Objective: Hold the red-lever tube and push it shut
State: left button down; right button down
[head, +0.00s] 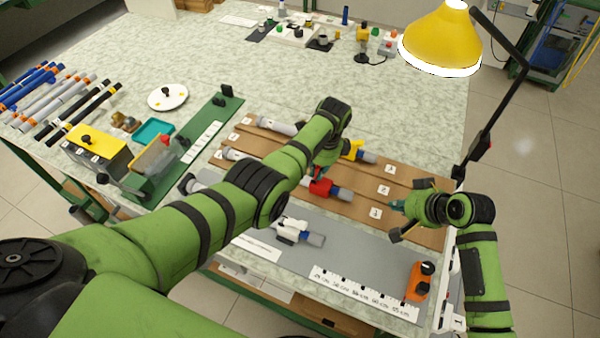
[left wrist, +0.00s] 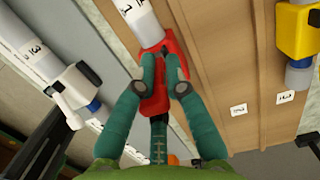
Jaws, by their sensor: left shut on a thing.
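The red-lever tube lies on the brown slotted board. Its red clamp (head: 320,187) and blue-ringed grey end (head: 342,193) show in the head view. In the left wrist view its white body (left wrist: 138,20) runs up from the red clamp (left wrist: 152,108). My left gripper (left wrist: 163,62) has its teal fingers closed together at the red part. In the head view my left arm partly hides this gripper (head: 318,172). My right gripper (head: 396,206) hangs over the board's right end, apart from the tube. Its finger opening is unclear.
A yellow-lever tube (head: 358,153) lies behind, and a white-lever tube (head: 298,232) lies in front on the grey mat. A ruler strip (head: 365,293) and an orange device (head: 420,281) are at the front edge. A yellow lamp (head: 440,40) overhangs the right.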

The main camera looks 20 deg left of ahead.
dwell(0.3)
pick_arm(q)
jog(key=c, duration=1.2)
grip_release()
